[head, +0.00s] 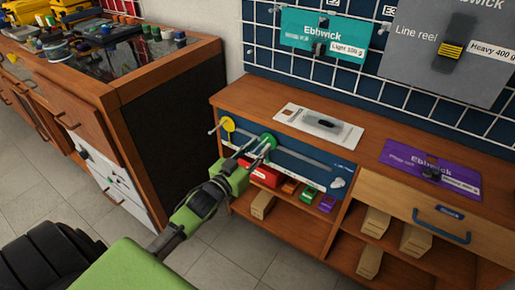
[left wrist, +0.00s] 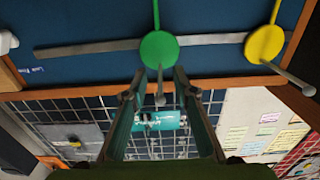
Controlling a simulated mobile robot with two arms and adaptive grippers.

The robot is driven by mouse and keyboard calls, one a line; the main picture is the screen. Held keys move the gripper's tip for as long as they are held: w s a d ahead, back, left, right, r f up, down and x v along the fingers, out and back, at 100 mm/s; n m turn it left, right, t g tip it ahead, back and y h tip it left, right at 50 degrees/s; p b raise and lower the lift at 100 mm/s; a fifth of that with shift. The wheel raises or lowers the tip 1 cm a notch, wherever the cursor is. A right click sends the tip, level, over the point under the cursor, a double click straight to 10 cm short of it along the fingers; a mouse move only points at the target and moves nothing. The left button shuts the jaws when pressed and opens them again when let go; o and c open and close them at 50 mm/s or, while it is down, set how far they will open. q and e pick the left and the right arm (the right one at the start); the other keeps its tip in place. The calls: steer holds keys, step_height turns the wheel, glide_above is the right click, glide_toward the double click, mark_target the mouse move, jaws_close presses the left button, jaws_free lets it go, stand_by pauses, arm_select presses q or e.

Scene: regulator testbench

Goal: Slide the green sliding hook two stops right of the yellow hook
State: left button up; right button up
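The green sliding hook (head: 268,140) has a round green disc and a grey peg, and sits on the rail of the blue panel. The yellow hook (head: 228,124) is to its left, near the rail's left end. The left wrist view is turned over: it shows the green hook (left wrist: 158,49) in the middle and the yellow hook (left wrist: 264,43) to its right. My left gripper (head: 252,152) is in front of the green hook. Its fingers (left wrist: 161,85) stand apart on both sides of the peg, with gaps visible. My right gripper is out of view.
The grey rail (head: 305,158) runs right toward a white knob (head: 337,183). Below are a red box (head: 265,174) and small coloured blocks on a shelf. A white card (head: 318,127) and a purple sign (head: 432,168) lie on the worktop. A wooden cabinet (head: 165,110) stands left.

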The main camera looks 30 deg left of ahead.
arm_select(q)
steer(key=shift+s+f, duration=0.1)
steer(key=shift+s, duration=0.25)
steer(key=s, duration=1.1)
steer(key=shift+s+a, duration=0.15)
steer(key=shift+a, duration=0.05)
